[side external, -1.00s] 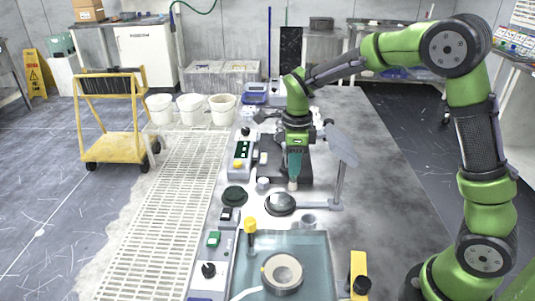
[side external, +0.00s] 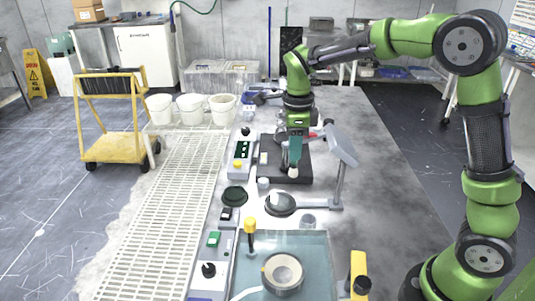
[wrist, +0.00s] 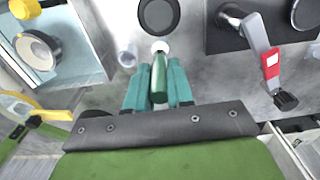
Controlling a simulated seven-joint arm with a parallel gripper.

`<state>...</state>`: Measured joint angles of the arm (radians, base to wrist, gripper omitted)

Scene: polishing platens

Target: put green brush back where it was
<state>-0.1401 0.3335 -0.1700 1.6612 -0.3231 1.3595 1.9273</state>
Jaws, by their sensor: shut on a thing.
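My gripper (wrist: 157,90) is shut on the green brush (wrist: 158,76), with one teal finger on each side of its handle. The brush's pale round end (wrist: 160,47) sticks out past the fingertips. In the side view my gripper (side external: 295,148) hangs over the bench in front of the dark base plate, and the pale brush end (side external: 293,172) shows below the fingers. Whether the brush end touches anything beneath is hard to tell.
A blue-green tray (side external: 310,250) with a ring-shaped platen (side external: 283,273) fills the front.

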